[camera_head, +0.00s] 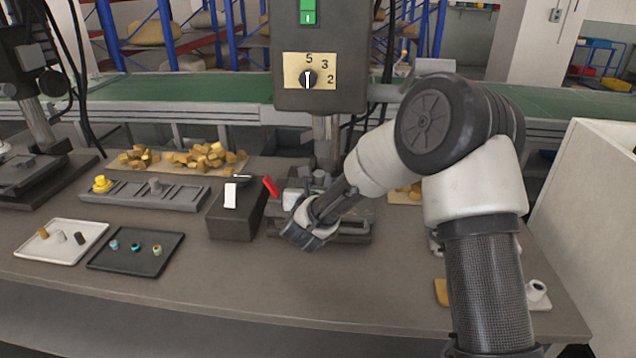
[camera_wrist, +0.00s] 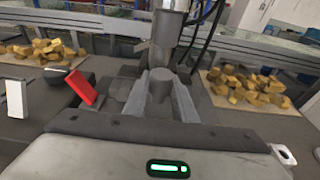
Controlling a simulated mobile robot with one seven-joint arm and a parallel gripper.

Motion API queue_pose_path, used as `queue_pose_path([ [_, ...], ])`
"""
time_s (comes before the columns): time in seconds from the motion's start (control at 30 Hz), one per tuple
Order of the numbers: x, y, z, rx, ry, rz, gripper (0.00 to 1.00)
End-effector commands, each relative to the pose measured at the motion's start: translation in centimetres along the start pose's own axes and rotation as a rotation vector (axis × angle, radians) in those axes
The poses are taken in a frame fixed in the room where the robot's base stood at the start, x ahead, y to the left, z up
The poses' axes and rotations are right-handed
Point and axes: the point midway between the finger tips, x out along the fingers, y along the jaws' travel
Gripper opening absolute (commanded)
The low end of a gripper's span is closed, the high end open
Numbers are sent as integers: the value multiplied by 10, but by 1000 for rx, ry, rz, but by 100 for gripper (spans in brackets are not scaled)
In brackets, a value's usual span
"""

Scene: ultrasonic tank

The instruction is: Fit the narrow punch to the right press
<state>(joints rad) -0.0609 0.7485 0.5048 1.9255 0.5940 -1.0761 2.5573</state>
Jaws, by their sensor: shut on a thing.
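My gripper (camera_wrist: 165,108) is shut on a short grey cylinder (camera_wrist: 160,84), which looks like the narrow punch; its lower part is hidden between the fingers. In the head view my gripper (camera_head: 308,233) is low at the front of the right press (camera_head: 318,80), and the held punch cannot be made out. In the wrist view the press's grey ram (camera_wrist: 166,32) hangs beyond the punch and appears apart from it.
A dark box with a white switch (camera_head: 231,195) and a red lever (camera_head: 271,187) stand close left of my gripper. A white tray (camera_head: 62,257) and a black tray (camera_head: 110,263) hold small cylinders. Brass pieces (camera_head: 205,155) lie behind. The front centre table is clear.

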Motion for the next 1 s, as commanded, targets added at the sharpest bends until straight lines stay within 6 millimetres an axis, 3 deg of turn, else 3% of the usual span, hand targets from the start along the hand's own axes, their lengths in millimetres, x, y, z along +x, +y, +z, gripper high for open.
queue_pose_path([
  [0.6, 59, 0, 12, 0, -2, -1, 0],
  [1.0, 70, 0, 16, -1, -1, 0, 0],
])
